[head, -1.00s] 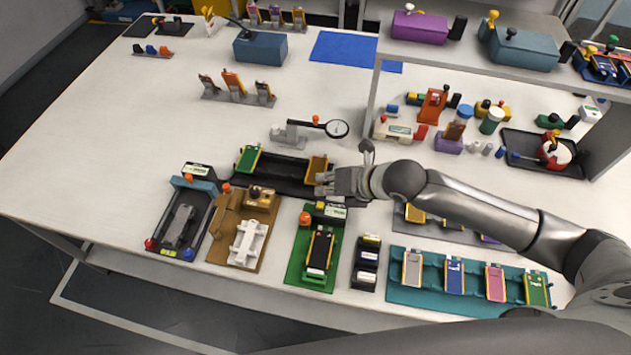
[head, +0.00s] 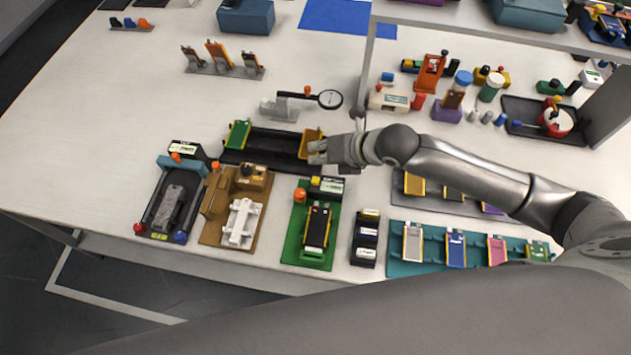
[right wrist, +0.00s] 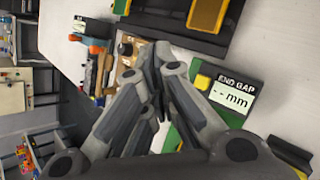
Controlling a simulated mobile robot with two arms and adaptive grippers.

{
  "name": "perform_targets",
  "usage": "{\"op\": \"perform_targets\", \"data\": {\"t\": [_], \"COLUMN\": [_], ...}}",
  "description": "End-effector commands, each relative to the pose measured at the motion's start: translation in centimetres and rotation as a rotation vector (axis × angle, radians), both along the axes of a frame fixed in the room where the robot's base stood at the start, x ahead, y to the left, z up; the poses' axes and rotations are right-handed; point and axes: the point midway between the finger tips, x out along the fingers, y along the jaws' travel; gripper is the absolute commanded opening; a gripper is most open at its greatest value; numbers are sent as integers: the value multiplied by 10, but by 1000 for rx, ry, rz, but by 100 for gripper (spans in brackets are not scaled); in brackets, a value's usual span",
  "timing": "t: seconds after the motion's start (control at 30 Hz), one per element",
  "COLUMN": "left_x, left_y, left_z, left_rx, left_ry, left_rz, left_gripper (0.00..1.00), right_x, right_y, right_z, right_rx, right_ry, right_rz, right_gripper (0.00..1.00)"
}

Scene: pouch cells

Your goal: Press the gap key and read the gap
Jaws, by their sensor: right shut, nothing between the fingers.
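The green fixture (head: 290,252) stands near the table's front edge and holds a dark cell (head: 318,228). At its back is a small display box (head: 329,185), with a yellow key (head: 315,180) beside it and an orange knob (head: 299,195) at the left. In the right wrist view the display (right wrist: 234,92) reads "END GAP" and "-- mm", with the yellow key (right wrist: 202,82) next to it. My right gripper (head: 316,152) is shut and empty, above and behind the display, by the yellow piece (head: 310,142) on the black tray. My left gripper is out of view.
The black tray (head: 270,150) and a dial gauge (head: 329,99) lie behind the fixture. A brown fixture (head: 213,228) stands left and a dark stack of boxes (head: 366,238) right. A teal rack (head: 405,268) of cells is farther right.

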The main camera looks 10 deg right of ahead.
Motion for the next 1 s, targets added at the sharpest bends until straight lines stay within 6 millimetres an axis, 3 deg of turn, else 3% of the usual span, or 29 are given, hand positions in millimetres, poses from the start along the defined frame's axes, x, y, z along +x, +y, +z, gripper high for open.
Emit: {"op": "perform_targets", "data": {"t": [0.03,0.2,0.4,1.0], "left_x": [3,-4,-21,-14], "left_y": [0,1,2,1], "left_z": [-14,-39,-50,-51], "left_rx": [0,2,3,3], "left_ry": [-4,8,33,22], "left_rz": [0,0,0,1], "left_gripper": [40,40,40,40], "right_x": [0,0,0,0], "right_y": [0,0,0,0], "right_z": [-15,-39,-57,-60], "right_rx": [1,2,0,1], "right_ry": [2,1,1,0], "right_rz": [-1,-1,-1,-1], "right_gripper": [0,0,0,0]}}
